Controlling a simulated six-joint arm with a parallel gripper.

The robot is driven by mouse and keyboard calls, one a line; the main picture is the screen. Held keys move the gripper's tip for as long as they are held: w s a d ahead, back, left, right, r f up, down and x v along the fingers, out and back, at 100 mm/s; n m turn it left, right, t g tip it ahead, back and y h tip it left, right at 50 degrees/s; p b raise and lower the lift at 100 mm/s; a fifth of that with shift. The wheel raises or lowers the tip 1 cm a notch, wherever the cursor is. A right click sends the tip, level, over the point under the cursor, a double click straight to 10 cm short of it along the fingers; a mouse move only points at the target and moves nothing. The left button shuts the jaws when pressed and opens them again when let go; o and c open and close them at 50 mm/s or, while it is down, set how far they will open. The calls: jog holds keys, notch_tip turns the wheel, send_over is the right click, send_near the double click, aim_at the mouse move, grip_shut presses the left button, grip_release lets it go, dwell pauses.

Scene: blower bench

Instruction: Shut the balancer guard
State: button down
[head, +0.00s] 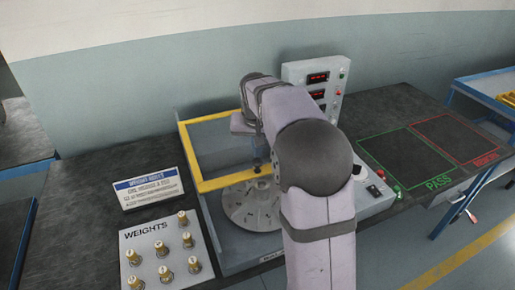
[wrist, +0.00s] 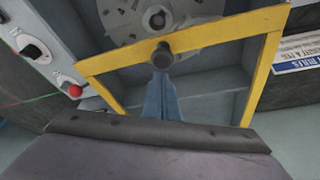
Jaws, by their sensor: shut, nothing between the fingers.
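The balancer guard (head: 228,180) is a yellow frame with a see-through panel. It stands tilted up, and the round grey rotor plate (head: 250,205) shows uncovered below its lower bar. A black knob (wrist: 163,57) sits on the guard's yellow bar in the wrist view, with the rotor plate (wrist: 155,18) beyond it. My gripper (wrist: 162,78) is shut and empty, its bluish fingers pointing at the knob. The tips are at or just short of the knob; I cannot tell whether they touch. In the head view my arm hides part of the guard's right side.
The control panel (head: 318,75) stands behind my arm. A red button (wrist: 75,91) is left of the guard in the wrist view. The weights board (head: 150,262) and a sign (head: 148,188) are at the left. PASS (head: 405,160) and reject areas at right are empty.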

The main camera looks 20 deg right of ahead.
jog(key=shift+s+a, duration=0.1)
jog(key=shift+s, duration=0.1)
dwell(0.3)
jog(key=shift+s+b, duration=0.3)
jog(key=shift+s, duration=0.15)
jog(key=s+b, duration=0.2)
jog(key=s, duration=1.7)
jog(key=shift+f, duration=0.15)
jog(key=w+d, duration=0.2)
jog(key=w, duration=0.2)
jog(key=v, duration=1)
jog(key=shift+r, duration=0.25)
